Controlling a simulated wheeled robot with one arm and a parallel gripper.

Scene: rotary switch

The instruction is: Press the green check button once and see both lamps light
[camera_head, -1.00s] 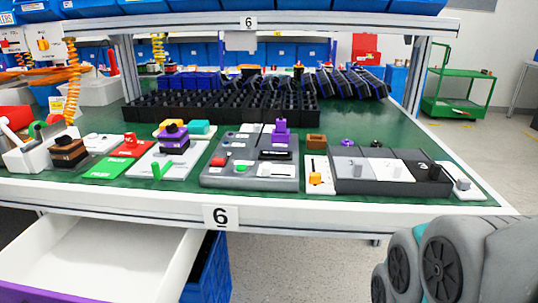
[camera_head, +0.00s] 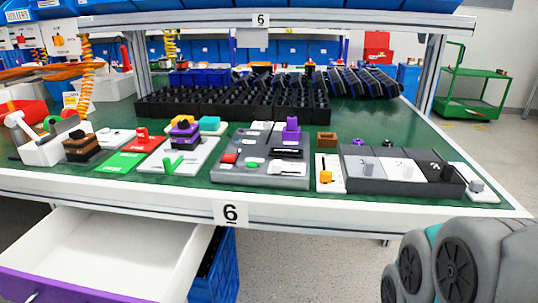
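A grey panel (camera_head: 226,176) lies on the green tabletop near the front edge, right of the middle-left group. On it is a small green oval (camera_head: 252,164), which looks like the green check button; any mark on it is too small to read. A red button (camera_head: 229,158) sits to its left, a dark slot (camera_head: 287,153) to its right, and a purple block (camera_head: 291,130) stands at the back. I cannot tell which parts are the lamps or whether any is lit. My gripper is not in view; only a grey part of my arm shows at the lower right.
To the right stand a white plate with an orange knob (camera_head: 325,177) and grey blocks (camera_head: 372,180). To the left are green and red pads (camera_head: 120,162) and a white plate (camera_head: 196,163). A white drawer (camera_head: 110,252) stands open below.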

